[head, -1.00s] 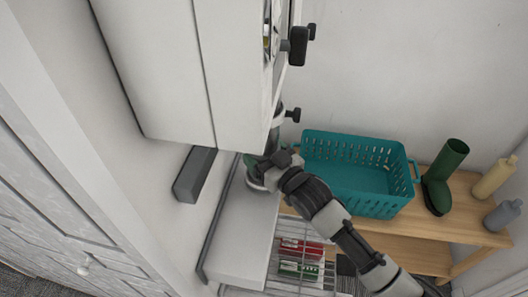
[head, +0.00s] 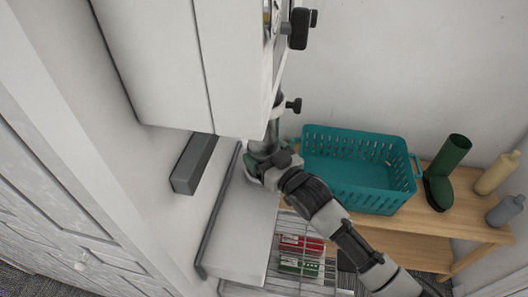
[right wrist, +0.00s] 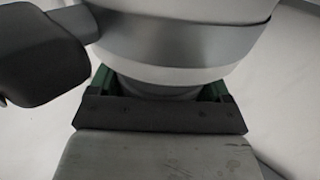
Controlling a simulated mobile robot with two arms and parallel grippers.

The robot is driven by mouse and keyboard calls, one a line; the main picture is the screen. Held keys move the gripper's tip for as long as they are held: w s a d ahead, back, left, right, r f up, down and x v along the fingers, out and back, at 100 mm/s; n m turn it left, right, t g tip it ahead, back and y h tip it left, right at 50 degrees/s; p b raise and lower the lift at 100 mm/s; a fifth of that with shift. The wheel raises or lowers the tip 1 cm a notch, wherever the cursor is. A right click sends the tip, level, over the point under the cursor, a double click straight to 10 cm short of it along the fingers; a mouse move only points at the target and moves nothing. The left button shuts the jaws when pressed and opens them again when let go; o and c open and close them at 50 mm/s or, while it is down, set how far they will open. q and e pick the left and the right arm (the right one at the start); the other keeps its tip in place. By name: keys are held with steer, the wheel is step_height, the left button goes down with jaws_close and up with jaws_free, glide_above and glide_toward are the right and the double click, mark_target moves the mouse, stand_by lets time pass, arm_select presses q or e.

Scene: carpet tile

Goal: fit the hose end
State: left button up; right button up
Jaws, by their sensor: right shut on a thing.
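My right gripper (head: 262,163) is under the lower end of the white cabinet, beside a grey vertical pipe piece (head: 271,136). Just above is a wide white body with a grey band (right wrist: 180,42). I cannot tell whether the round piece is seated in it or only close below. The rest of the hose is hidden. My left gripper is not in view.
The white cabinet (head: 165,70) has black knobs (head: 294,105) near the pipe. A grey block (head: 192,163) juts from the wall. A teal basket (head: 345,183), green boot (head: 446,172) and bottles (head: 497,174) stand on a wooden bench (head: 470,235). A wire rack (head: 285,288) is below.

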steer(key=shift+f+b, duration=0.4)
steer(key=shift+f, duration=0.3)
steer(key=o, duration=0.9)
steer(key=shift+s+d+f, duration=0.15)
steer(key=shift+s+d, duration=0.15)
steer(key=shift+s, duration=0.1)
steer(key=b+v, duration=0.2)
steer(key=v, duration=0.8)
